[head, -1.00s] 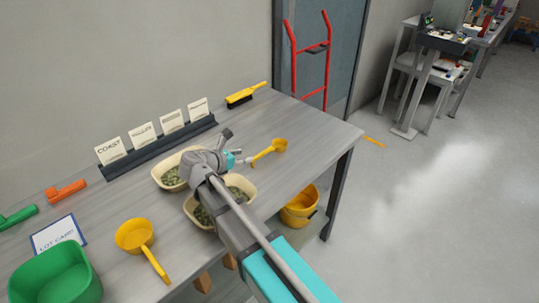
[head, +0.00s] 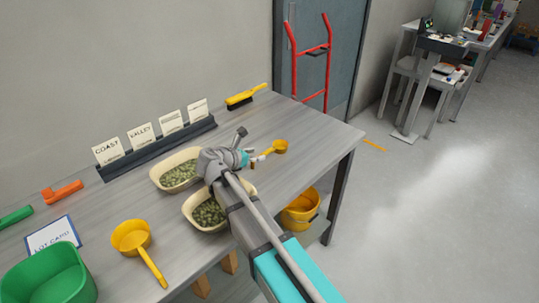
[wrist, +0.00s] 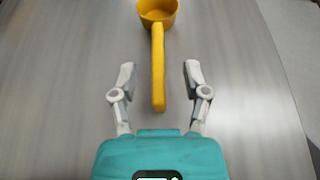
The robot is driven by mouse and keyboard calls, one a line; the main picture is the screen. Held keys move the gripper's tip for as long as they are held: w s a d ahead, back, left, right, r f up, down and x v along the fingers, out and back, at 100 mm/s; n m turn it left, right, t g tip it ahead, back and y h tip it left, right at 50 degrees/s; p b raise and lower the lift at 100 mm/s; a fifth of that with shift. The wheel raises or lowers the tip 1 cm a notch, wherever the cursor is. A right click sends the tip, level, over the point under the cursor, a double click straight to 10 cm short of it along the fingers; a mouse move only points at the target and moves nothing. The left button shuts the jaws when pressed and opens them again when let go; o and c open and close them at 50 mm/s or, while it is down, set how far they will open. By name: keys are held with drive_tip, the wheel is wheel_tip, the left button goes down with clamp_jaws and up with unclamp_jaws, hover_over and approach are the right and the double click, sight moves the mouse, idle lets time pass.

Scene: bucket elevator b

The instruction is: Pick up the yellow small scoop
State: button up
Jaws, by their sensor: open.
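The yellow small scoop (head: 276,147) lies on the grey table, right of my gripper (head: 256,161) in the head view. In the wrist view the scoop (wrist: 158,62) has its bowl at the top and its handle pointing down toward me. My gripper (wrist: 160,82) is open. Its two fingers stand on either side of the handle, apart from it, with the handle end between them. In the head view my wrist hides part of the handle. A larger yellow scoop (head: 131,237) lies at the front left of the table.
Two cream trays of green pellets, one at the back (head: 157,178) and one nearer (head: 190,217), sit beside my arm. A black-bristled brush (head: 240,99) and a card rack (head: 160,145) stand at the back. A green bin (head: 50,275) is front left. The table's right end is mostly clear.

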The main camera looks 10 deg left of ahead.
sight(263, 153)
drive_tip(key=b+x, duration=0.1)
drive_tip(key=x, duration=0.2)
drive_tip(key=shift+w+f, duration=0.15)
drive_tip(key=shift+f, duration=0.1)
drive_tip(key=shift+w+d+f, duration=0.15)
drive_tip(key=shift+w+d, duration=0.15)
drive_tip(key=shift+w, duration=0.1)
clamp_jaws()
